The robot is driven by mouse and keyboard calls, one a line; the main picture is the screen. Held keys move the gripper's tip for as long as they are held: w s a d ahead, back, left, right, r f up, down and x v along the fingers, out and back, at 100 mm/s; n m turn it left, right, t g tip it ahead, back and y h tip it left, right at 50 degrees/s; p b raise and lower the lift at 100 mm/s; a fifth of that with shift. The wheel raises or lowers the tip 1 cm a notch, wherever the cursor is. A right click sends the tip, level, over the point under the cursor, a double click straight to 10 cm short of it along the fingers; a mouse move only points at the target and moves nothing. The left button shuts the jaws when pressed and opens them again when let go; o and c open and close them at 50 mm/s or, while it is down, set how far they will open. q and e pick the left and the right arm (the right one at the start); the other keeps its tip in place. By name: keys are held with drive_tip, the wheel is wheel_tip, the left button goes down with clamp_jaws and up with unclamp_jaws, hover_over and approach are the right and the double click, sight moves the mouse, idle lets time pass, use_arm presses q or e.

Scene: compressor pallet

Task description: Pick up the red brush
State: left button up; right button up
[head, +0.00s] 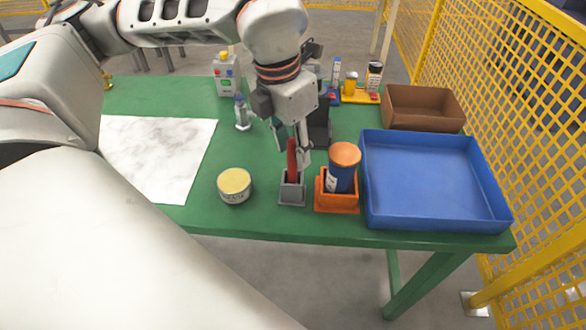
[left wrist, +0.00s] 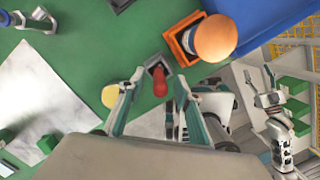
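The red brush (head: 292,160) stands upright in a small grey holder (head: 291,194) near the front edge of the green table. It also shows in the left wrist view (left wrist: 159,83), between the fingers as seen from above. My left gripper (head: 290,143) points down over the holder, with its fingers apart around the brush's upper part. The left wrist view shows the open fingers (left wrist: 155,100) on either side of the brush, with gaps. What looks like my right arm and gripper (left wrist: 262,78) shows small at the right of the left wrist view; its finger state is unclear.
An orange holder with a blue, orange-lidded canister (head: 343,168) stands close right of the brush. A round tin (head: 234,185) is to the left. A blue tray (head: 435,222) and a brown box (head: 424,108) are at right. Yellow mesh fencing (head: 530,90) borders the right side.

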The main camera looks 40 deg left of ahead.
use_arm(q)
drive_tip(key=shift+r, duration=0.1)
clamp_jaws()
use_arm(e)
drive_tip(key=shift+d, duration=0.1)
drive_tip(key=shift+s+f, duration=0.1)
drive_tip(key=shift+s, duration=0.05)
use_arm(q)
drive_tip(key=shift+r, duration=0.15)
